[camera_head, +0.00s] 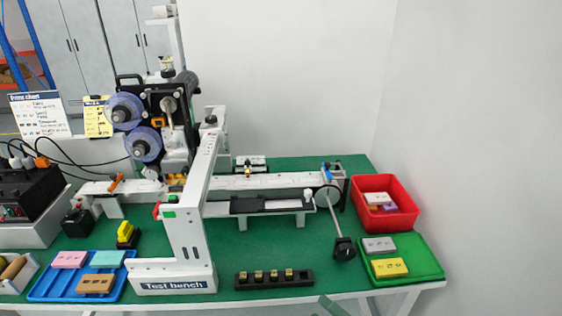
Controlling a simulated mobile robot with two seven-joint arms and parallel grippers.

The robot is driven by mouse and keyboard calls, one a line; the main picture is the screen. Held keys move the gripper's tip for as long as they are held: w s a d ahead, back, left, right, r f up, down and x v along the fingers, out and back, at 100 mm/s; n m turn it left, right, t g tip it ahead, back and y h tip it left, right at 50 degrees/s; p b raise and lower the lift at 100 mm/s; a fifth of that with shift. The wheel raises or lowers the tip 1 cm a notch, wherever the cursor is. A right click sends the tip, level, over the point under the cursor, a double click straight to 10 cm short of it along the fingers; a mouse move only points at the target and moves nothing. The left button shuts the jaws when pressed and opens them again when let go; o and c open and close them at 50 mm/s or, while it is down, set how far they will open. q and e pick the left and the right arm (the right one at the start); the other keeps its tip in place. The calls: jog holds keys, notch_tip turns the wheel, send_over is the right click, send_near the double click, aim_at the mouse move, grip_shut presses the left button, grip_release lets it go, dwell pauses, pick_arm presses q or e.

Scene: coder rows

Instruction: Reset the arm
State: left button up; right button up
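Neither of my grippers shows in the head view, and no part of my arms can be made out for sure. The task names no object other than the arm. In front of me is a green-topped table (270,255) with a white machine labelled "Test bench" (190,240) on it. A black holder (273,280) with several small brass-coloured pieces lies at the front edge.
A blue tray (46,291) with several coloured blocks lies at the left. A red bin (401,219) and a green tray (424,268) with a grey block (379,245) and a yellow block (389,267) are at the right. White walls stand behind and at the right.

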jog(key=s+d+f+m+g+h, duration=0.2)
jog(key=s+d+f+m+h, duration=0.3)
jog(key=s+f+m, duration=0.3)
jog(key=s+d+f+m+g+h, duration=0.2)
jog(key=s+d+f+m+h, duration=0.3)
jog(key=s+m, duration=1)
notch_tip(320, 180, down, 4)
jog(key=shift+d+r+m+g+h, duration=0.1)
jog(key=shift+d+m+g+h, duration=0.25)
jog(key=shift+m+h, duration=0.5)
